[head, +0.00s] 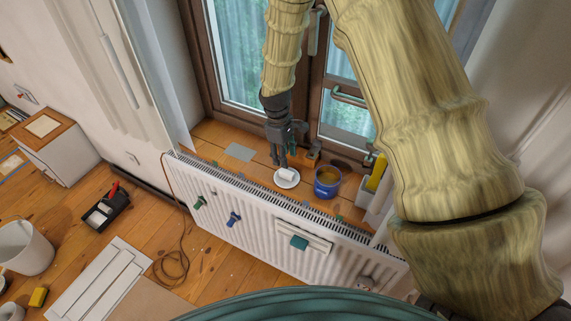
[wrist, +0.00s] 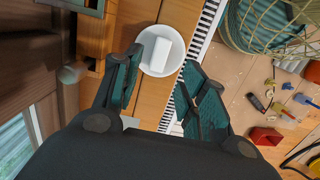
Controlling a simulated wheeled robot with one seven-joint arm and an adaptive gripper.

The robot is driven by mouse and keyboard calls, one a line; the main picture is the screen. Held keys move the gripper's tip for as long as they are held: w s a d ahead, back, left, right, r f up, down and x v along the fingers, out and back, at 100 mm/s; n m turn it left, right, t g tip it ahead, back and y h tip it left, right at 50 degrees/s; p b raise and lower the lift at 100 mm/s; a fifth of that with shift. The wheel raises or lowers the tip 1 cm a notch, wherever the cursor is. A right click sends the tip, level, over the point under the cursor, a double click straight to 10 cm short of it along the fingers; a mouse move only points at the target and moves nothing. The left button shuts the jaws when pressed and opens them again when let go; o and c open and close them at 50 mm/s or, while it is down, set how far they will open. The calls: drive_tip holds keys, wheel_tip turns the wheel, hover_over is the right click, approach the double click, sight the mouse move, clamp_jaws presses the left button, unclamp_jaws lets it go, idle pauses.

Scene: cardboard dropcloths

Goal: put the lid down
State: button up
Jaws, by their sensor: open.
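A round white lid or dish (head: 291,184) lies flat on the wooden window sill behind the radiator. A small white block (head: 287,173) sits on it. In the wrist view the white disc (wrist: 150,66) and the block (wrist: 160,51) show just beyond the fingertips. I cannot tell for certain which piece is the lid. My gripper (head: 283,163) points down at the disc and block. In the wrist view its fingers (wrist: 162,68) are spread apart, with nothing seen held between them.
A blue can (head: 327,183) with yellowish contents stands just right of the disc. A grey flat piece (head: 240,152) lies on the sill to the left. The white radiator (head: 255,215) runs along the sill's front edge. The window handle (head: 349,95) is behind.

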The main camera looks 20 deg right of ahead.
drive_tip(key=shift+w+a+r+b, duration=0.1)
drive_tip(key=shift+r+b, duration=0.15)
drive_tip(key=shift+r, duration=1)
drive_tip(key=shift+w+a+r+b, duration=0.1)
drive_tip(key=shift+r+b, duration=0.15)
drive_tip(key=shift+r, duration=0.95)
